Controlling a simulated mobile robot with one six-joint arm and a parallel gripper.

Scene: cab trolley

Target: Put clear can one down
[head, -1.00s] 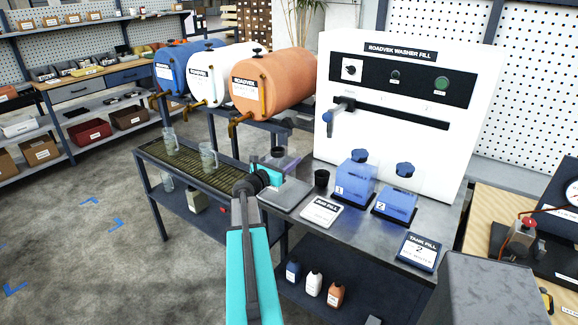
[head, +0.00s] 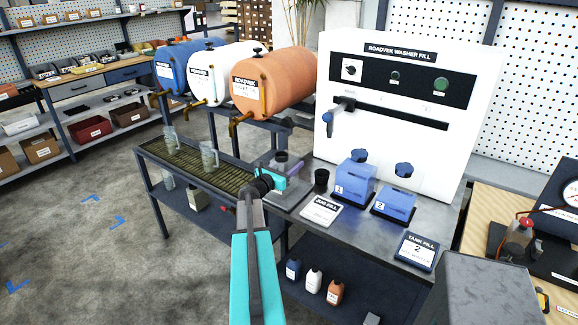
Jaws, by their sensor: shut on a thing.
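My gripper (head: 279,179) is at the left end of the metal bench, over a grey plate, with its teal jaws shut. What it is shut on is mostly hidden by the jaws and wrist; a dark round top (head: 281,157) shows just behind them. I cannot tell whether the held thing touches the plate. No label for clear can one can be read there. Two clear jugs (head: 209,155) (head: 170,138) stand on the slatted rack to the left. A translucent blue can marked 1 (head: 354,182) and one marked 2 (head: 395,203) stand on dark pads to the right.
The white washer fill machine (head: 405,110) stands behind the bench. Orange, white and blue drums (head: 275,82) with taps overhang the slatted rack (head: 190,165). A small black cup (head: 321,180) and a sign card (head: 320,212) lie close right of my gripper.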

